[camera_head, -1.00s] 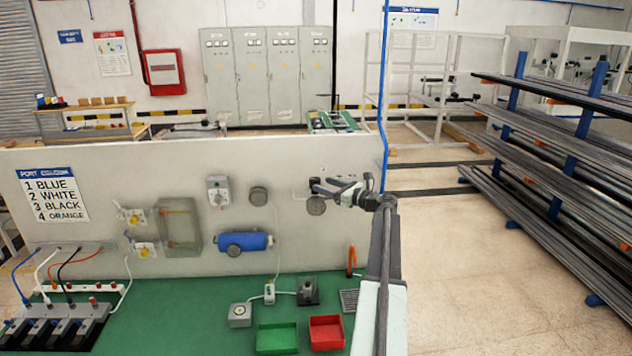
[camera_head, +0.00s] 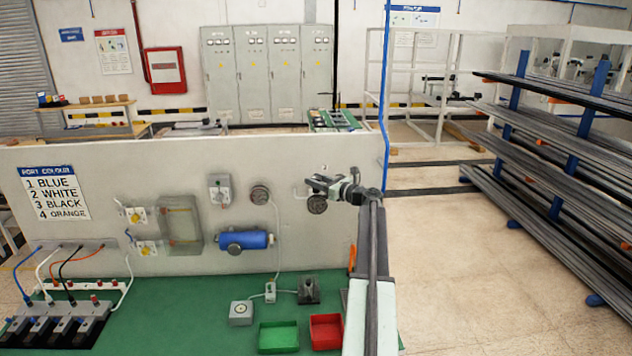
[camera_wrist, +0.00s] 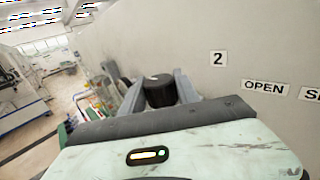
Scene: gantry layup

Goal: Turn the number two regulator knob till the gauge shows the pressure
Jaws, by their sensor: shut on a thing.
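My gripper (camera_head: 314,185) is at the right part of the grey upright panel (camera_head: 115,165). In the wrist view its two fingers stand on either side of a black round knob (camera_wrist: 160,91), and it is shut on it. A label "2" (camera_wrist: 218,58) is on the panel just right of this knob. In the head view a dark round part (camera_head: 317,204) shows just under my gripper, and another round part (camera_head: 260,195) is to its left. No gauge reading can be made out in either view.
"OPEN" is lettered on the panel (camera_wrist: 265,88) in the wrist view. A blue cylinder (camera_head: 245,240) is mounted left of my gripper. Green (camera_head: 278,337) and red (camera_head: 326,332) trays lie on the green bench below. A bar rack (camera_head: 550,170) stands right, past open floor.

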